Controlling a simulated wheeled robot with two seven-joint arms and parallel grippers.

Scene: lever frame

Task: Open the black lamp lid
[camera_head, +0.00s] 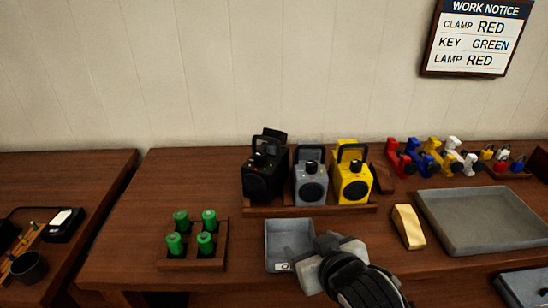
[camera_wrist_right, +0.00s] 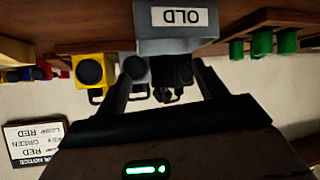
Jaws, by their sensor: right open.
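The black lamp (camera_head: 262,178) stands upright at the left end of a row of three lamps on a wooden rack. A dark slab (camera_head: 273,134) rises at the back of its top and looks like its lid standing up; dark on dark, its exact angle is hard to tell. The black lamp also shows upside down in the right wrist view (camera_wrist_right: 174,70). My right gripper (camera_head: 328,250) is open and empty at the table's front, beside the grey bin and well short of the lamps. Its spread fingers show in the wrist view (camera_wrist_right: 162,72). My left gripper is out of view.
A grey lamp (camera_head: 310,184) and a yellow lamp (camera_head: 352,180) stand close right of the black one. The grey bin (camera_head: 289,226) is marked OLD in the wrist view. Green cells (camera_head: 205,243) stand at left, a grey tray (camera_head: 480,240) at right. A notice (camera_head: 476,40) reads LAMP RED.

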